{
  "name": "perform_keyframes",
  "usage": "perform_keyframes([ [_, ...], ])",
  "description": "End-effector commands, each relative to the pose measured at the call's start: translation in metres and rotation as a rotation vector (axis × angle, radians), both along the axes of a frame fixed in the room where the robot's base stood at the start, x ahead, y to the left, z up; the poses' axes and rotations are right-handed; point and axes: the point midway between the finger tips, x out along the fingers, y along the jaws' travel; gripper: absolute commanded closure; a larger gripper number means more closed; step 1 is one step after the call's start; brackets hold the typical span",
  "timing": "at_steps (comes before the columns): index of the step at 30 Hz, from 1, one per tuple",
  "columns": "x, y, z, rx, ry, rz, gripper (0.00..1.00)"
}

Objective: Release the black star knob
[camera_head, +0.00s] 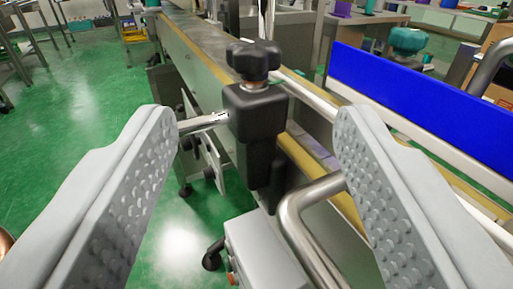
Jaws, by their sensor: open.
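The black star knob (253,60) sits on a short metal stem on top of a black clamp block (257,118), near the middle of the view. My gripper (250,135) is open, with one grey studded finger at the left and the other at the right. The knob and block show between and beyond the fingers, and neither finger touches the knob. Nothing is held in the gripper.
A metal rod (203,122) enters the block from the left. A bent steel tube (300,215) rises at the lower right of the block. A conveyor (205,62) runs behind, with a blue panel (420,98) at the right. Green floor (90,95) is open at the left.

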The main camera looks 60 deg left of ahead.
Motion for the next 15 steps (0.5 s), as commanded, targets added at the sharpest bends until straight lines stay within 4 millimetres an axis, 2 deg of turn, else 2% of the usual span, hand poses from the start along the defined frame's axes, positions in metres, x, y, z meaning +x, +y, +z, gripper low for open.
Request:
perform_keyframes([
  [1,-0.004,-0.009,-0.001,0.0,0.0,-0.003,0.45],
  [6,-0.012,-0.027,-0.001,0.0,0.001,-0.001,0.45],
  [15,-0.016,-0.036,-0.001,0.0,0.0,0.0,0.45],
])
